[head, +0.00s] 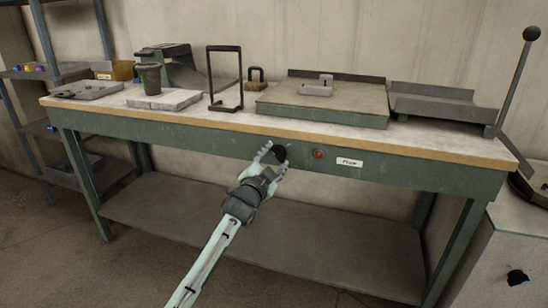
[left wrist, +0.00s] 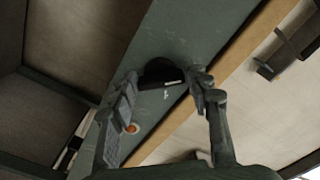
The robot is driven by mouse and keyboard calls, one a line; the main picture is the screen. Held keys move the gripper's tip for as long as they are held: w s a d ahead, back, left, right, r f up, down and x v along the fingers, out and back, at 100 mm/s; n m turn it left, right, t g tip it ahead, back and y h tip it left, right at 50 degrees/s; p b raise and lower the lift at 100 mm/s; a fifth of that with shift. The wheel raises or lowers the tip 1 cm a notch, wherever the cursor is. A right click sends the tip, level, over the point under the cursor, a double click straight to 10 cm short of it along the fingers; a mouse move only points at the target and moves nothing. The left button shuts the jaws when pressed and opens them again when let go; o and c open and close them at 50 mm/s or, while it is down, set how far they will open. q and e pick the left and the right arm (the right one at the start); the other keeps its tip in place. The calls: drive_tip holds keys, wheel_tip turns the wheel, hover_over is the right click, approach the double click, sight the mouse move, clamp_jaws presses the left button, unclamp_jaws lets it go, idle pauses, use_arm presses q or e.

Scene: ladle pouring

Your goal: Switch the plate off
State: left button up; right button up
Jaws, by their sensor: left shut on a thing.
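A round black knob (head: 281,152) sits on the green front rail of the bench; in the left wrist view the knob (left wrist: 157,73) shows a pale pointer line. My left gripper (head: 270,158) is at the knob, with its fingers on either side and shut on it; the fingers (left wrist: 165,92) also flank it in the left wrist view. An orange-red lamp (head: 318,154) is right of the knob; I cannot tell if it is lit. A white label (head: 349,162) is beside it. A broad flat plate (head: 325,102) lies on the bench above. My right gripper is not in view.
The bench top (head: 225,117) carries a dark cup (head: 149,79), a black upright frame (head: 225,104), a padlock-shaped block (head: 256,80) and a grey tray (head: 440,105). A tall lever (head: 516,80) stands at the right end. The lower shelf (head: 270,235) is bare.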

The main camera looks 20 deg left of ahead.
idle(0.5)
use_arm(q)
drive_tip(key=o, duration=1.2)
drive_tip(key=shift+c, duration=0.2)
drive_tip(key=s, duration=1.2)
